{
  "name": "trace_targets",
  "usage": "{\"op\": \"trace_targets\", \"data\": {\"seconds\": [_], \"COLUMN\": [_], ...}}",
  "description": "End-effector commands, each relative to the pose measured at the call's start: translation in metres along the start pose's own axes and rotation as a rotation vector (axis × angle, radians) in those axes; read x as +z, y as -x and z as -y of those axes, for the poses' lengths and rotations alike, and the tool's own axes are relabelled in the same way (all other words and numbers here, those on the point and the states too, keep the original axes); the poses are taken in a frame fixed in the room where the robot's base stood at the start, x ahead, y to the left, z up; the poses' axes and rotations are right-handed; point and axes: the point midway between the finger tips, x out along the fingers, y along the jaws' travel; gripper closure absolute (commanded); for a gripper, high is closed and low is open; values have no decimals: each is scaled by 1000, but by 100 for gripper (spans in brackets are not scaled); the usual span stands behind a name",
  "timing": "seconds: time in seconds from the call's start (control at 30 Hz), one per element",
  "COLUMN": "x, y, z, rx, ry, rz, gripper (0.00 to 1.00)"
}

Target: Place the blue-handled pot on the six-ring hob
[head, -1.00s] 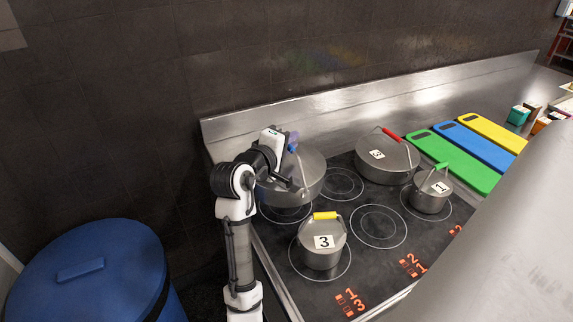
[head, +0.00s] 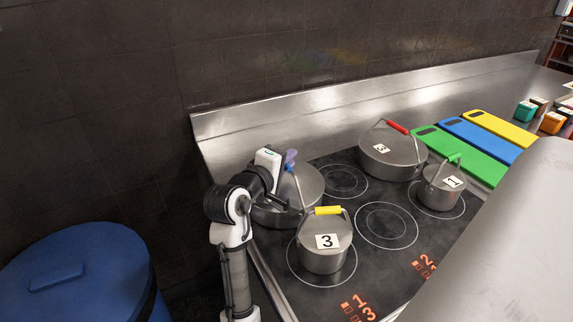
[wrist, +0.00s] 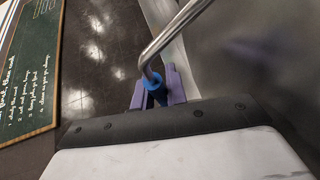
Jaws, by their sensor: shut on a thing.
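The blue-handled pot (head: 312,183) is a wide grey metal pot at the back left of the black six-ring hob (head: 345,228), over its back-left ring. My gripper (head: 290,160) is shut on its blue handle, which also shows between the purple fingertips in the wrist view (wrist: 154,85). The thin metal bail runs up from the grip there. My arm hides the pot's left side, and I cannot tell whether its base touches the hob.
A yellow-handled pot (head: 325,254) marked 3 stands close in front. A red-handled pot (head: 397,163) and a small green-handled pot (head: 437,195) stand to the right. The centre-front ring (head: 386,225) is bare. A steel splashback (head: 350,120) runs behind.

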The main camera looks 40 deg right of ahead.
Motion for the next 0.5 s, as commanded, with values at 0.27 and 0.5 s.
{"op": "trace_targets", "data": {"seconds": [0.27, 0.5], "x": [0, 0], "y": [0, 0], "z": [2, 1], "rx": [-1, 0], "ry": [0, 0], "rz": [0, 0], "gripper": [85, 64]}}
